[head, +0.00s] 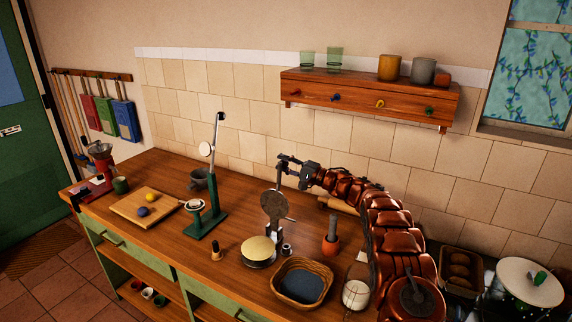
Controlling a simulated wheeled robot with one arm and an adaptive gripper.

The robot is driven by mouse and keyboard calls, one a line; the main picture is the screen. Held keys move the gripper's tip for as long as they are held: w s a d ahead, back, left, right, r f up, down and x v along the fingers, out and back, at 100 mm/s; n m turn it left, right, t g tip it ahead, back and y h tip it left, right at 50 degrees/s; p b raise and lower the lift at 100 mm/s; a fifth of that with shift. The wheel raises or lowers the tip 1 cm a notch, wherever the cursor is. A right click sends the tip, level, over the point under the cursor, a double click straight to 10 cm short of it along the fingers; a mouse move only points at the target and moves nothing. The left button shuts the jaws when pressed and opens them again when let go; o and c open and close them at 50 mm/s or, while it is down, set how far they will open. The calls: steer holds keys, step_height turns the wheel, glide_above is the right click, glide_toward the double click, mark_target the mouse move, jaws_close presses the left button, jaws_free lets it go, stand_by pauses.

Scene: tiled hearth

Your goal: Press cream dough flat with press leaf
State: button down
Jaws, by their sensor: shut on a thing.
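A round brown press leaf (275,205) stands raised and nearly upright in the middle of the counter. Below it, a cream round (259,249), which looks like the cream dough, covers most of the press's lower plate. I cannot tell how thick it is. My gripper (284,160) is at the top end of the leaf's handle and is shut on it. The small fingertips make the exact contact hard to see. The leaf stands apart from the cream round.
A wooden shelf (370,94) hangs on the wall above my arm.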

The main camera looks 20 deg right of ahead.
steer(key=shift+d, duration=0.1)
steer(key=c, duration=0.8)
jaws_free()
